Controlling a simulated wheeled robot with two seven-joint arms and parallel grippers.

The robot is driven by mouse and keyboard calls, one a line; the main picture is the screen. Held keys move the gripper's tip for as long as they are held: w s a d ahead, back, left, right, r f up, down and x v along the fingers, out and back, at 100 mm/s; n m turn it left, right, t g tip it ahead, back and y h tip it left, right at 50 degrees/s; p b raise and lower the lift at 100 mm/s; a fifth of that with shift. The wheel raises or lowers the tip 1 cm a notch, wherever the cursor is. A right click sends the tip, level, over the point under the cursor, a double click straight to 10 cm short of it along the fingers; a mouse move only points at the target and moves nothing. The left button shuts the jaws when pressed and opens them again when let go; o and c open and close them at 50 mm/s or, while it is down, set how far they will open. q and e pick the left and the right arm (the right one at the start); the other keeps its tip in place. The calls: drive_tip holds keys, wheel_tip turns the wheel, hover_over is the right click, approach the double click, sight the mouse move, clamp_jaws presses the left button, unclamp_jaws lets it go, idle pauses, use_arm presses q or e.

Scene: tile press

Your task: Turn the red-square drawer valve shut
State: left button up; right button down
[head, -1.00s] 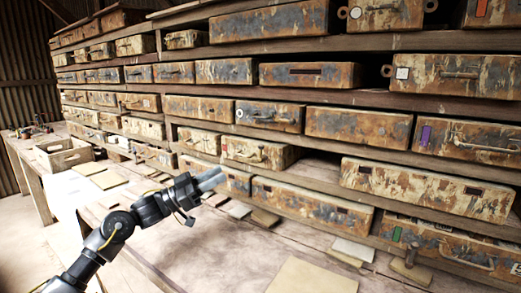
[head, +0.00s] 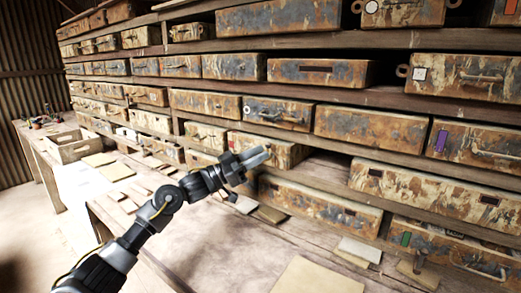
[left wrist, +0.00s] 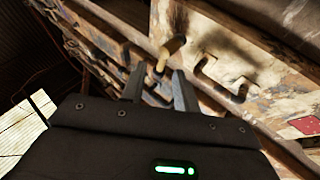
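The red-square drawer (head: 285,153) is a rusty cream drawer in the middle of the rack, with a red mark (head: 232,140) at its left end. In the left wrist view the red square (left wrist: 304,125) is at the right edge and a bent dark handle (left wrist: 221,82) is nearer the middle. A tan peg-like part (left wrist: 168,52), possibly the valve, shows just beyond my fingertips. My left gripper (head: 256,156) is in front of the drawer; its fingers (left wrist: 157,80) are apart with nothing held between them. The head view does not show the valve clearly. My right gripper is not in view.
A bench (head: 205,245) lies below with flat tan tiles (head: 315,276). A wooden crate (head: 72,147) stands at the left.

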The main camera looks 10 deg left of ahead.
use_arm(q)
drive_tip(key=shift+w+d+r, duration=0.25)
drive_tip(key=shift+w+d, duration=0.1)
drive_tip(key=shift+d, duration=0.2)
drive_tip(key=shift+c, duration=0.8)
clamp_jaws()
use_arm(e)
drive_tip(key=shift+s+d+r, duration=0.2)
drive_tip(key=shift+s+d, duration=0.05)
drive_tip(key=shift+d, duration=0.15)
